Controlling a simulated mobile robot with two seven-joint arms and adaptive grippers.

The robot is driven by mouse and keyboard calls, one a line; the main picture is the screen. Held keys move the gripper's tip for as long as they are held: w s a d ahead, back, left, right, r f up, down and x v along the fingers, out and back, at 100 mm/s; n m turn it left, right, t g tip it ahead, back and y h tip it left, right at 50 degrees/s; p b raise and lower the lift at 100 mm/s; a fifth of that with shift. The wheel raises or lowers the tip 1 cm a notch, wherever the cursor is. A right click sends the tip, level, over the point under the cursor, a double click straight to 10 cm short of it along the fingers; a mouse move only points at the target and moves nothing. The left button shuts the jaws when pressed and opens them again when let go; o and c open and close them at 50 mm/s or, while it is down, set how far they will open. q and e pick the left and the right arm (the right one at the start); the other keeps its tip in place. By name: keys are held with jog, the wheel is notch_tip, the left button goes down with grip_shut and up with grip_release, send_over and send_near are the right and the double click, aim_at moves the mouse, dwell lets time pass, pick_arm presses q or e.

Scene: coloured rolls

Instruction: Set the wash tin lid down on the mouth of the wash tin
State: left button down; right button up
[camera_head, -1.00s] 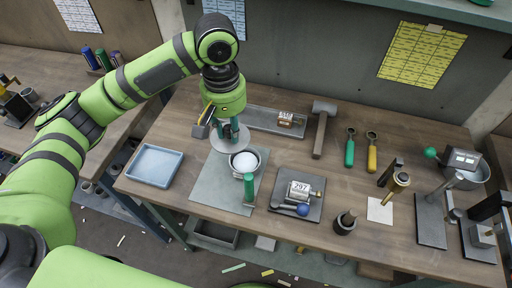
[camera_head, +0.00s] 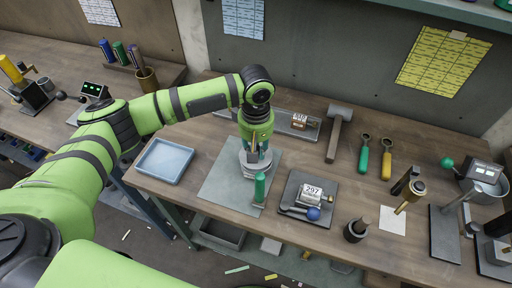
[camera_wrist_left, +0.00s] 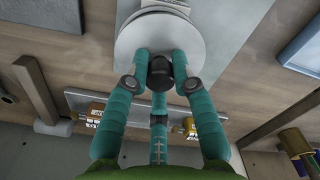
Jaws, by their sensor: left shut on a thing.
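My left gripper (camera_head: 255,152) is shut on the dark knob (camera_wrist_left: 160,72) of the wash tin lid, a pale grey disc (camera_wrist_left: 146,43). The lid (camera_head: 245,166) is level or nearly so, over the wash tin (camera_head: 254,174) on the grey mat. The lid and my fingers hide the tin's mouth and most of the tin. I cannot tell whether the lid touches the rim or hovers just above it. In the wrist view my left gripper (camera_wrist_left: 160,62) has its teal fingertips on both sides of the knob. My right gripper is not in view.
A green upright handle (camera_head: 260,187) stands close in front of the tin. A blue tray (camera_head: 165,160) lies left of the grey mat (camera_head: 217,190). A dark plate (camera_head: 290,190) with a labelled metal block (camera_head: 311,194) is at the right. A hammer (camera_head: 337,125) lies behind.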

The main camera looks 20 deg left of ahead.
pick_arm(q)
jog(key=shift+f, duration=0.95)
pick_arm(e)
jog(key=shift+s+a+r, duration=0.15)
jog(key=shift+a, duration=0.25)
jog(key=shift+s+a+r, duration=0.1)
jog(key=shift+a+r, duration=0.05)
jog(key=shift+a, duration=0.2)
pick_arm(q)
jog(key=shift+s, duration=0.1)
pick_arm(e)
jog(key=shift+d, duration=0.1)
pick_arm(q)
jog(key=c, duration=1)
grip_release()
jog(key=shift+c, duration=0.2)
jog(key=shift+f, duration=0.1)
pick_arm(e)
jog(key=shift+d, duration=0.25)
